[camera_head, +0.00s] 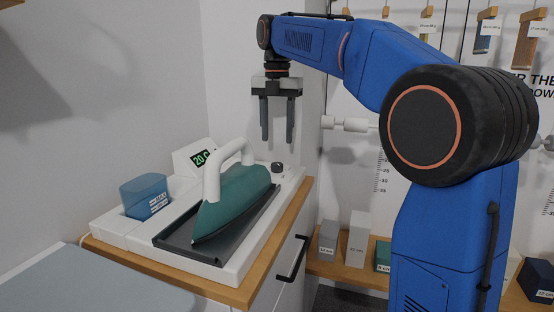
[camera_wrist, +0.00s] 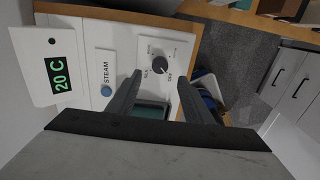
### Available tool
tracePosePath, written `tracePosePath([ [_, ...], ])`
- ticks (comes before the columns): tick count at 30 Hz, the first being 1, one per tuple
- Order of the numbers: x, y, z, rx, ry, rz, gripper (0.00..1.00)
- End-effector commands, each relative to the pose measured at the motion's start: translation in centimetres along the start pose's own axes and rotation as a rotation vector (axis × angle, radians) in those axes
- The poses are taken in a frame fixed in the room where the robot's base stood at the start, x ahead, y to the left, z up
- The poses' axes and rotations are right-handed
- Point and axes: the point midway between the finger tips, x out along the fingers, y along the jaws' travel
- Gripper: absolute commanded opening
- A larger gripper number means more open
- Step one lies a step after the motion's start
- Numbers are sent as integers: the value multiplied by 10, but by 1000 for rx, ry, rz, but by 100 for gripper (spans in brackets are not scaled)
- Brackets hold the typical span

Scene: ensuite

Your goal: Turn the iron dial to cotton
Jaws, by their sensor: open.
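The dial is a small dark round knob (camera_head: 277,168) at the far end of the white iron station (camera_head: 120,226). In the wrist view the dial (camera_wrist: 160,66) sits on a white plate with small printed labels around it. "Silk" seems to stand at its lower left; the other labels and the pointer's setting are too small to tell. My gripper (camera_head: 277,141) is open and empty, pointing down above the dial and apart from it. In the wrist view the fingertips (camera_wrist: 160,77) show to either side of the dial's lower edge. The teal iron (camera_head: 236,202) rests on its dark plate.
A display (camera_wrist: 59,75) reads 20 C, beside a blue button (camera_wrist: 106,90) marked "STEAM". A blue water tank (camera_head: 145,196) stands at the station's left. The iron's white handle (camera_head: 212,178) rises near my gripper. The wooden counter edge (camera_head: 285,232) lies close on the right.

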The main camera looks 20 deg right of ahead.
Motion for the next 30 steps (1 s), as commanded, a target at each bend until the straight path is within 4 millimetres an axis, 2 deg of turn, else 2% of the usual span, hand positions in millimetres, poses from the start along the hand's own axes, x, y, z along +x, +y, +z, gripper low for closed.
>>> tracePosePath([
  [6, 40, 0, 0, 0, 3, -2, 46],
  [12, 67, 0, 0, 0, 1, -1, 46],
  [18, 80, 0, 0, 0, 0, 0, 46],
  [27, 82, 0, 0, 0, 0, 0, 46],
  [28, 82, 0, 0, 0, 0, 0, 44],
  [30, 82, 0, 0, 0, 0, 0, 27],
])
